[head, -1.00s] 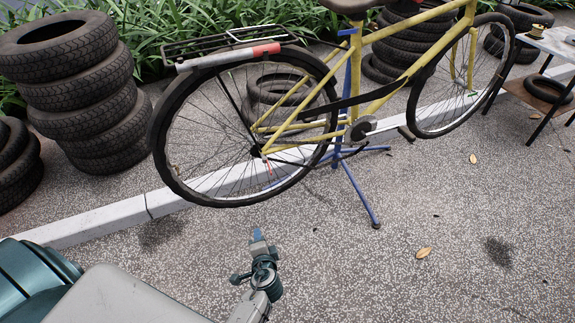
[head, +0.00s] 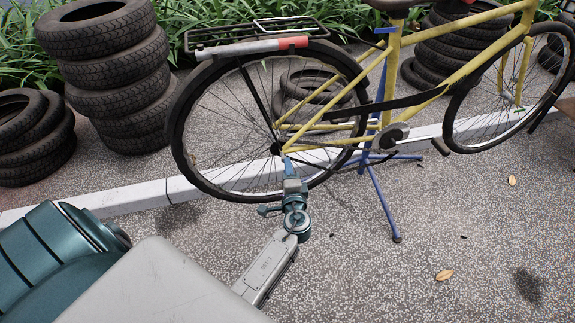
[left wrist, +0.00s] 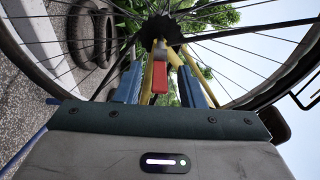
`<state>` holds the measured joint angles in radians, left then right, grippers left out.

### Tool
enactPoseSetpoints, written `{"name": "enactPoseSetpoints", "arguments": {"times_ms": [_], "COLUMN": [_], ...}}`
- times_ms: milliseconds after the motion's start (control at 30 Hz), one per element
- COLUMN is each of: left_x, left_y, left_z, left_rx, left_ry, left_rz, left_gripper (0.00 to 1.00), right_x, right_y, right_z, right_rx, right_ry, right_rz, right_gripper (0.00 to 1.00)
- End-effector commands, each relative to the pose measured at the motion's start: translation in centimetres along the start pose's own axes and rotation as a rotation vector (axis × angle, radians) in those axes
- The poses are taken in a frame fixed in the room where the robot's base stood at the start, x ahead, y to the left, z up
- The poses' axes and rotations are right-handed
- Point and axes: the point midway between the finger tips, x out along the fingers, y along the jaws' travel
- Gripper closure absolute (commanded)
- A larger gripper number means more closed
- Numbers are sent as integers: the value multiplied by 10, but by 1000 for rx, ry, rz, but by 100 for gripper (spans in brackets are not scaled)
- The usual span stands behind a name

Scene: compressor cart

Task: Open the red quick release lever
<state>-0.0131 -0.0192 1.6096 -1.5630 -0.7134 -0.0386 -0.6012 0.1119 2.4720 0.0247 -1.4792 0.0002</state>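The red quick release lever (left wrist: 159,80) shows in the left wrist view, hanging below the dark rear wheel hub (left wrist: 162,28). My left gripper (left wrist: 161,90) has its two blue fingers apart, one on each side of the lever, with a gap on both sides. I cannot tell how deep the lever sits between them. In the head view my left gripper (head: 287,168) is at the hub of the bicycle's rear wheel (head: 183,152), and the lever is hidden behind it. My right gripper is not in view.
The yellow bicycle (head: 460,72) is held on a blue stand (head: 383,203) whose legs spread right of my gripper. Stacked tyres (head: 110,80) stand at the left. A pale kerb (head: 135,197) runs behind.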

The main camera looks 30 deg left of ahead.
Motion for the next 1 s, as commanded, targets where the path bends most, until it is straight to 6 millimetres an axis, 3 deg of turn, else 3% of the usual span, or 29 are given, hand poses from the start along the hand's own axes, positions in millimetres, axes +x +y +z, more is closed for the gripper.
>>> {"name": "enactPoseSetpoints", "arguments": {"times_ms": [200,467,500,667,867,1000], "left_x": [18,19,19,19,19,20], "left_y": [0,1,1,1,2,4], "left_z": [0,0,0,0,0,-3], "left_rx": [-1,-2,-2,-2,-2,-5], "left_ry": [0,0,0,0,-6,-52], "left_rz": [1,2,2,2,2,-1], "left_gripper": [65,65,66,98,100,100], "right_x": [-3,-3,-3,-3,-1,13], "right_y": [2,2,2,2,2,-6], "right_z": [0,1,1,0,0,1], "right_rx": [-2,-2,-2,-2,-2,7], "right_ry": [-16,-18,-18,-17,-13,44], "right_rz": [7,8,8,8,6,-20], "right_gripper": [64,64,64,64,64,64]}}
